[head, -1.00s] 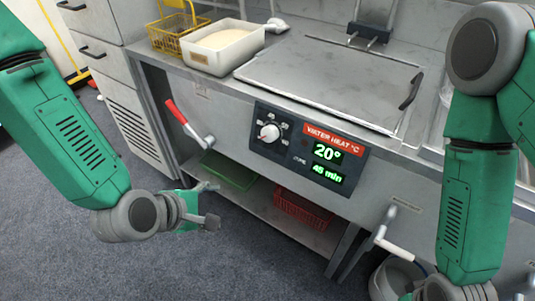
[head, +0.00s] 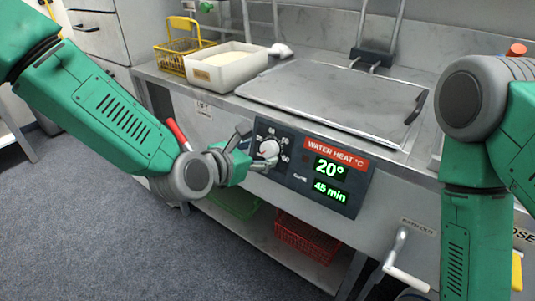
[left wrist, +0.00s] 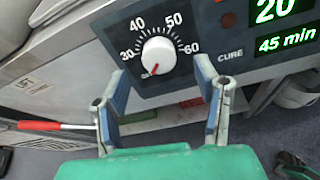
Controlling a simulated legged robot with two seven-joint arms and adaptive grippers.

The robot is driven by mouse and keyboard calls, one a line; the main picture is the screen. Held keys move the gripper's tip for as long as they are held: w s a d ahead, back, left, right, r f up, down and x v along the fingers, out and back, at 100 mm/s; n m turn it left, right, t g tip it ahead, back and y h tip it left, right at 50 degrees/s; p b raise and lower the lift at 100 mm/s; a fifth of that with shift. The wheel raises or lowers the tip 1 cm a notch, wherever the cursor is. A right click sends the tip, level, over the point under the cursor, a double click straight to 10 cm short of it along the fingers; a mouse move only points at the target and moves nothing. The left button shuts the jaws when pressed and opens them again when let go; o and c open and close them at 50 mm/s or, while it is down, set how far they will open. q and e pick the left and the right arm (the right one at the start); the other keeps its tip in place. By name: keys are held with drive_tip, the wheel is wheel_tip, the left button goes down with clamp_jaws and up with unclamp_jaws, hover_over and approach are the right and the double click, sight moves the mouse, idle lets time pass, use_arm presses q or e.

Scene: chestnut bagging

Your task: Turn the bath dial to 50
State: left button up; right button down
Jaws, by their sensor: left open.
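The bath dial is a white knob (head: 269,147) on a dark control panel (head: 352,199) on the front of the steel bench. In the left wrist view the knob (left wrist: 158,56) has a red pointer toward its lower left, and the scale around it reads 30, 40, 50 and 60. The display (head: 329,168) shows 20° and 45 min. My left gripper (head: 258,150) is open at the panel. In the left wrist view its fingers (left wrist: 165,95) stand apart below the knob, one to each side, not closed on it. My right gripper is out of view.
A red-handled lever (head: 178,134) is beside my left forearm. A lidded bath (head: 335,95), a white tub (head: 225,70) and a yellow basket (head: 172,58) are on the bench top. A red basket (head: 306,240) is on the lower shelf. A crank handle (head: 405,275) is at the right.

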sight(267, 150)
use_arm(q)
drive_tip(key=shift+b+x, duration=0.45)
drive_tip(key=shift+x, duration=1.9)
drive_tip(key=shift+a, duration=0.1)
drive_tip(key=c, duration=1.1)
drive_tip(key=shift+c, duration=0.2)
